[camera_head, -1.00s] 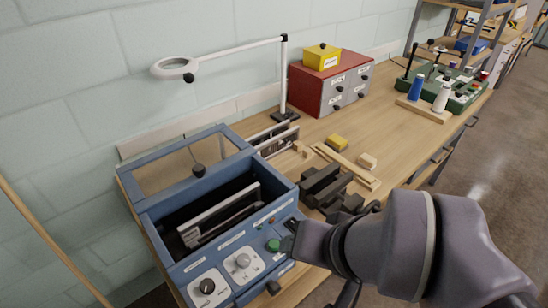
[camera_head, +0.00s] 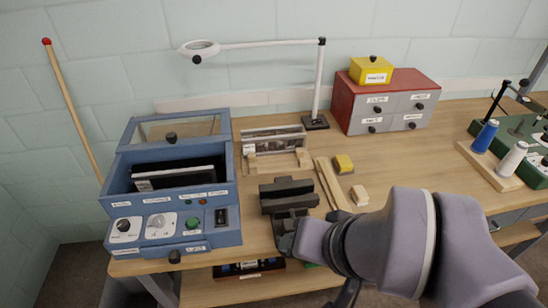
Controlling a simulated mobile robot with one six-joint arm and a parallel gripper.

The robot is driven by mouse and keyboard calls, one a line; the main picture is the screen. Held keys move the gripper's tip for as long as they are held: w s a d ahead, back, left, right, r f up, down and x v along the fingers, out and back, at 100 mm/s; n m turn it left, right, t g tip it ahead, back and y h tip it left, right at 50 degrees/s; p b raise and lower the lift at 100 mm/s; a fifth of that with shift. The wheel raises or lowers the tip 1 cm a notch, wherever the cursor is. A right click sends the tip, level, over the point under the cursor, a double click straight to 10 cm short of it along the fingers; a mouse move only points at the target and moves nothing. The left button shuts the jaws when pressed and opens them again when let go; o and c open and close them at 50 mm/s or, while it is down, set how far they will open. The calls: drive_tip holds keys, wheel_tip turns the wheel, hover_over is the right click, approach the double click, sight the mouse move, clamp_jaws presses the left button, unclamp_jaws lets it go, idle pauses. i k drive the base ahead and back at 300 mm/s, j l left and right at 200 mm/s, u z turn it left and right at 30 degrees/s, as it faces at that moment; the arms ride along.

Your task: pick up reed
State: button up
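A long, flat, light-framed piece (camera_head: 180,177) lies tilted inside the open blue machine (camera_head: 117,188) at left. A similar slatted metal frame (camera_head: 275,141) stands upright in wooden holders on the bench behind. Both look reed-like; I cannot tell which is the reed.
The blue machine's glass lid (camera_head: 180,130) stands raised. A magnifier lamp (camera_head: 318,85) and a red drawer cabinet (camera_head: 357,98) are at the back. Wooden strips (camera_head: 332,185), a yellow block (camera_head: 343,164) and thread spools (camera_head: 486,136) sit to the right. Bench surface is clear before the cabinet.

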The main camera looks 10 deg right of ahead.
sight(173, 179)
drive_tip(key=i+j, duration=0.7)
drive_tip(key=j, duration=0.2)
drive_tip(key=k+j+u, duration=0.05)
